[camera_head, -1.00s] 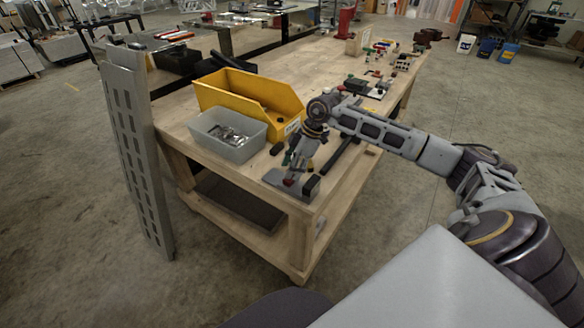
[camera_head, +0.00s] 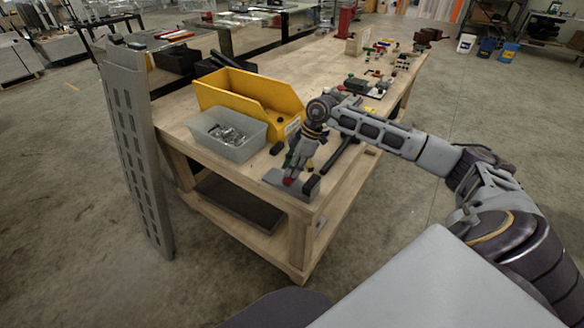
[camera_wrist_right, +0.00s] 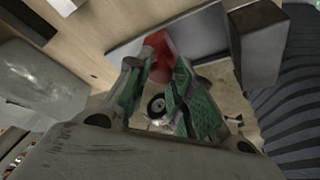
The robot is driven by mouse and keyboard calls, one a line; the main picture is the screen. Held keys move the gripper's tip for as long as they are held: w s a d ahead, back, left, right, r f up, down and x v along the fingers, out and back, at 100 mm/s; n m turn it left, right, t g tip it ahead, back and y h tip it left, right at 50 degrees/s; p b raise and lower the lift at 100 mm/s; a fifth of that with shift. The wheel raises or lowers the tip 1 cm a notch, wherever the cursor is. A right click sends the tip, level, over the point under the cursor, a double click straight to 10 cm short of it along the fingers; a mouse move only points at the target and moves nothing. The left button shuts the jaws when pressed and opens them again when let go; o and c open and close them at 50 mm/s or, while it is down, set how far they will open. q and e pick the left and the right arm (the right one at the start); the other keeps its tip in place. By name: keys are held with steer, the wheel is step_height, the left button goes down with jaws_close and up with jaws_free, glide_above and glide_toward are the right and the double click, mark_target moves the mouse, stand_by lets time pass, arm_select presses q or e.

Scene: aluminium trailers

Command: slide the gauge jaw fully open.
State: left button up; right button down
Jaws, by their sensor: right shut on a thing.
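The gauge is a flat grey plate (camera_head: 273,178) at the near corner of the workbench, with a dark upright block (camera_head: 312,186) at its right end and a red jaw piece (camera_head: 289,182) between. My right gripper (camera_head: 294,170) points down over the plate and is shut on the red jaw. In the right wrist view, the green-padded fingers (camera_wrist_right: 158,78) close around the red jaw (camera_wrist_right: 158,45), partly hiding it. The dark block (camera_wrist_right: 258,42) stands to its right there, apart from the fingers. My left gripper is not in view.
A grey bin (camera_head: 232,151) with metal parts and a yellow bin (camera_head: 225,91) stand behind and left of the gauge. A small dark block (camera_head: 277,148) and a black bar (camera_head: 343,151) lie close by. Several small parts sit farther back on the workbench (camera_head: 340,75).

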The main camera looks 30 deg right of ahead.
steer(key=shift+w, duration=0.15)
steer(key=shift+w+a+r+p, duration=0.15)
steer(key=shift+w+a, duration=0.25)
steer(key=shift+w, duration=0.5)
steer(key=shift+w+a+f+p, duration=0.1)
steer(key=shift+w+a+p, duration=0.2)
steer(key=shift+w, duration=0.6)
steer(key=shift+r, duration=0.1)
steer(key=c, duration=1.6)
jaws_free()
steer(key=shift+a, duration=0.1)
steer(key=o, duration=0.4)
steer(key=shift+w, duration=0.2)
steer(key=shift+a, duration=0.1)
steer(key=shift+s, duration=0.15)
steer(key=v, duration=1.1)
steer(key=shift+r, duration=0.4)
